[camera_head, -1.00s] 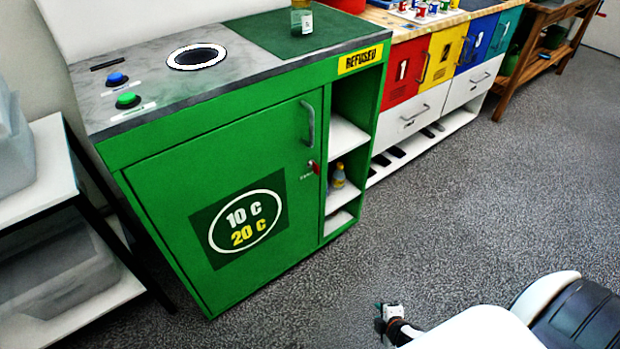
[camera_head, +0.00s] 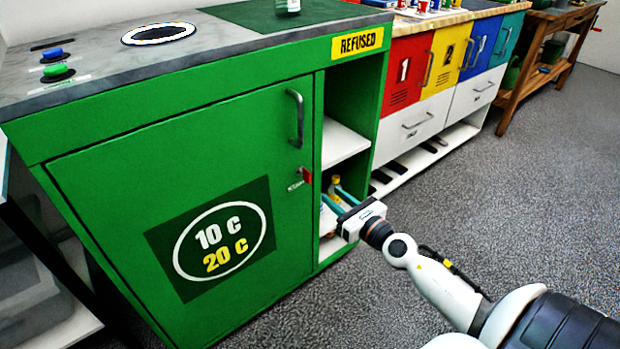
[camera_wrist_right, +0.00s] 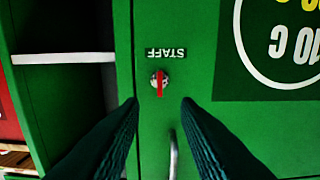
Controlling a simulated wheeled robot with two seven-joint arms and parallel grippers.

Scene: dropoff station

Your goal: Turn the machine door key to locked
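The green machine door (camera_head: 110,180) is shut. The red key (camera_head: 306,175) sits in a round lock near the door's right edge, below the grey handle (camera_head: 298,118). In the right wrist view, which is upside down, the red key (camera_wrist_right: 159,84) stands upright in the picture, beside the STAFF label (camera_wrist_right: 166,53). My right gripper (camera_head: 332,195) is open and empty, just right of and below the key in the head view. In the wrist view its two fingers (camera_wrist_right: 160,105) are spread to either side, with the key between and beyond them, apparently untouched. My left gripper is not in view.
Open shelves (camera_head: 345,140) lie right of the door, with a bottle (camera_head: 334,182) partly hidden behind my right gripper. Coloured lockers (camera_head: 403,73) stand farther right. The grey floor (camera_head: 540,200) in front is clear.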

